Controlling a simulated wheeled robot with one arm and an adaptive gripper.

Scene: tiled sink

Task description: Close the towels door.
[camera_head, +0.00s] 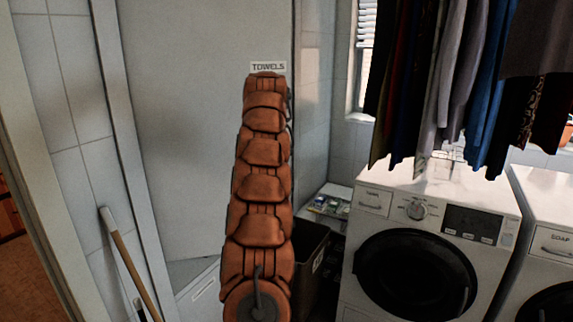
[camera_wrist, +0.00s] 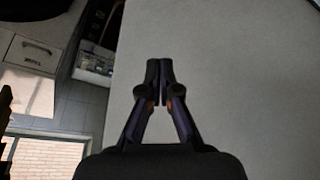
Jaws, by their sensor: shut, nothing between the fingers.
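The towels door (camera_head: 190,130) is a tall plain grey panel at the left centre of the head view, with a small white sign reading TOWELS (camera_head: 268,67). My orange arm covers its right part, and how far the door stands open is hard to tell. In the wrist view the grey door panel (camera_wrist: 240,70) fills the right and middle. My gripper (camera_wrist: 158,68) is shut and empty, with its fingertips in front of the panel. I cannot tell whether they touch it. In the head view the gripper is hidden behind my arm.
A white washing machine (camera_head: 415,240) stands to the right, with a second machine (camera_head: 545,220) beside it and clothes (camera_head: 450,80) hanging above. A dark bin (camera_head: 311,262) stands just right of my arm. A wooden-handled stick (camera_head: 130,262) leans at the left.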

